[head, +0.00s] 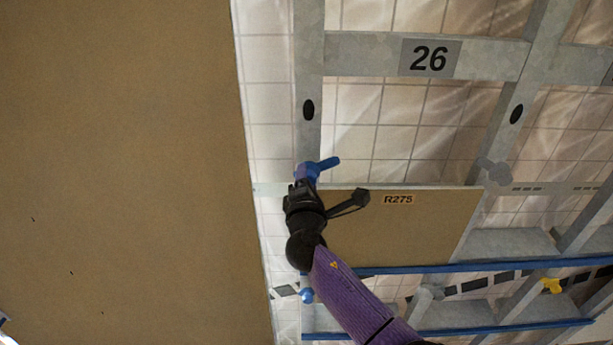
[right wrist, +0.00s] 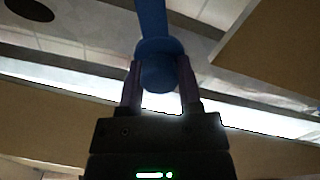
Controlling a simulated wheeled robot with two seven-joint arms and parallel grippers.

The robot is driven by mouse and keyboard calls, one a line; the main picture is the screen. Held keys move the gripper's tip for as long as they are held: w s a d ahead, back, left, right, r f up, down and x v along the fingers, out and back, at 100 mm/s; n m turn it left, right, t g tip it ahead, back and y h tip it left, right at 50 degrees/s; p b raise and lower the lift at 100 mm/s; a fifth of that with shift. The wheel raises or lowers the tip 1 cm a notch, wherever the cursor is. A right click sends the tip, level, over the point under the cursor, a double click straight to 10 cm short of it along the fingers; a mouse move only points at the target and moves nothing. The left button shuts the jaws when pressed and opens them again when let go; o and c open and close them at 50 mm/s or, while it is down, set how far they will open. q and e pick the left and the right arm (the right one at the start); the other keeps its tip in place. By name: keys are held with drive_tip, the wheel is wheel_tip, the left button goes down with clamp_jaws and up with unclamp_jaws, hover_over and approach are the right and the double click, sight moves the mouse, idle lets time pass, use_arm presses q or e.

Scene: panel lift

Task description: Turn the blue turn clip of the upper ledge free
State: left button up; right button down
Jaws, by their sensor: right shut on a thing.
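The blue turn clip (head: 325,164) sits on a grey upright just above the top left corner of the panel marked R275 (head: 440,222). Its lever points right and slightly up in the head view. My right gripper (head: 304,186) is at the clip from below. In the right wrist view, its two fingers (right wrist: 159,84) are shut on the round hub of the blue clip (right wrist: 154,45), one on each side. The lever runs up from the hub there. The panel's left part is hidden behind my right gripper and arm. My left gripper is not in view.
A large brown board (head: 120,170) fills the left side. The upper blue-edged ledge (head: 450,267) runs below the panel. A grey clip (head: 495,171) is at the panel's right corner. Lower are another blue clip (head: 306,296) and a yellow one (head: 551,286). Rail 26 (head: 375,52) crosses above.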

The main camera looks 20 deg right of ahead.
drive_tip(key=shift+n, duration=0.5)
drive_tip(key=shift+c, duration=1.4)
unclamp_jaws()
drive_tip(key=v, duration=1)
